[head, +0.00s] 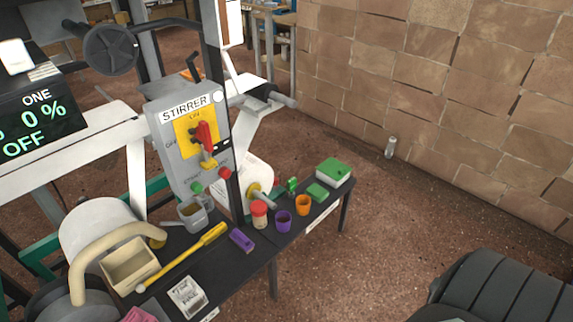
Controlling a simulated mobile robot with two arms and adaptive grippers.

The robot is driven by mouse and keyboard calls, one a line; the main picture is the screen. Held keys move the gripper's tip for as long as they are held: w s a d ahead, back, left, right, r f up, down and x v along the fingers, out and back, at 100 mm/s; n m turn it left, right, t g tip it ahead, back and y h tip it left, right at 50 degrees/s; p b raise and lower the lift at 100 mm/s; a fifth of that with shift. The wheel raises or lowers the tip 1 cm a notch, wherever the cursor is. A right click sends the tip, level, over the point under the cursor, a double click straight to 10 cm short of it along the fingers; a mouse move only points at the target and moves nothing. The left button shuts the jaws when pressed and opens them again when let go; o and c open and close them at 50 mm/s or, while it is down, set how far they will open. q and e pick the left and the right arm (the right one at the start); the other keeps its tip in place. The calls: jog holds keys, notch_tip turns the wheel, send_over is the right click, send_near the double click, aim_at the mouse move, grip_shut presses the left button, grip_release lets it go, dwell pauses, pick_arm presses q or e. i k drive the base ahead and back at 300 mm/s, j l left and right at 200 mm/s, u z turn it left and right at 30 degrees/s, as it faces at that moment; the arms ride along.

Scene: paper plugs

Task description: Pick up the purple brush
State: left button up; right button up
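A small purple block-like object (241,240), which looks like the purple brush, lies on the dark narrow table, right of the yellow-handled tool. Its bristles, if any, cannot be made out. A purple cup (283,221) stands to its right, apart from it. Neither of my grippers shows in the head view.
On the table are a red-lidded jar (259,214), an orange cup (303,205), a green-topped box (333,172), a yellow-handled tool (185,256) and a beige bin (130,266). The stirrer control box (189,140) and a dark post rise behind. A black padded seat (505,290) is at lower right.

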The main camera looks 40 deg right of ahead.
aim_at(238, 238)
jog(key=l+z, duration=0.1)
jog(key=z, duration=0.6)
jog(key=i+l+u, duration=0.25)
jog(key=l, duration=0.15)
jog(key=l+u, duration=0.25)
jog(key=l, duration=0.15)
jog(key=i+l+u, duration=0.2)
jog(key=l, duration=0.25)
